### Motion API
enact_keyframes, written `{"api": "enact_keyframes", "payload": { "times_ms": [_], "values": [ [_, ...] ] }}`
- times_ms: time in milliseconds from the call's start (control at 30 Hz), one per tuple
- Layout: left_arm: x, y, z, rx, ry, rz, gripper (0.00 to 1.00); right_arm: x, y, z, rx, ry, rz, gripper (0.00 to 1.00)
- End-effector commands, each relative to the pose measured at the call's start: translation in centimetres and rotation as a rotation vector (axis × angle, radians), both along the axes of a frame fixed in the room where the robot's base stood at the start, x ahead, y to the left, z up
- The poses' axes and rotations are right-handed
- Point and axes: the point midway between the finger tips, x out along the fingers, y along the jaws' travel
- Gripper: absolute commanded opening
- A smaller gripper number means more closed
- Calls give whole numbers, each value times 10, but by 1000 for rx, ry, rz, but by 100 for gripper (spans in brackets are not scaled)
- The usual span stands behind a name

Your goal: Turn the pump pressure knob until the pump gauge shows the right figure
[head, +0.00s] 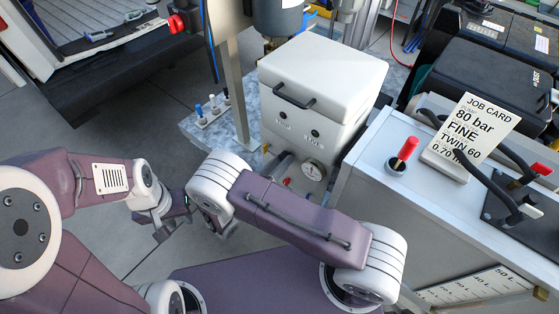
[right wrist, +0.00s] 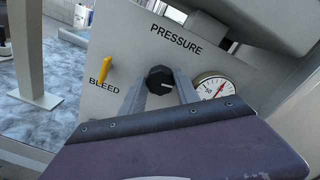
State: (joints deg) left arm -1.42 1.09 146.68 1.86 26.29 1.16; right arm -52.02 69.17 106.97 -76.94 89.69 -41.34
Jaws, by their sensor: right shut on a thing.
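My right gripper (right wrist: 160,88) is shut on the knob, one finger on each side. The pump gauge (right wrist: 214,88) is just right of the knob, with a red needle and a 50 on its dial; its exact figure is too small to read. The gauge also shows in the head view (head: 314,170), where my right arm partly covers the panel. My left gripper (head: 173,222) hangs empty over the floor, its fingers apart.
The job card (head: 470,135) reads 80 bar, FINE, TWIN 60. A yellow bleed lever (right wrist: 104,70) is left of the knob. A white lidded box (head: 322,85) stands above the panel. A metal tank with a red-handled valve (head: 403,155) is at right.

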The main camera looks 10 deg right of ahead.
Motion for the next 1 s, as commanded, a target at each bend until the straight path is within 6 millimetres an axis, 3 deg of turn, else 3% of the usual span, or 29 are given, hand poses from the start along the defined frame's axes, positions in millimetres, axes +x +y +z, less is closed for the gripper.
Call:
{"api": "enact_keyframes", "payload": {
  "times_ms": [433,1000],
  "values": [
    [0,0,7,0,0,0,28,-1,-2,-2,-145,193,-8,0],
    [0,0,8,0,0,0,28,-1,-3,-2,-172,227,-10,0]
  ]
}}
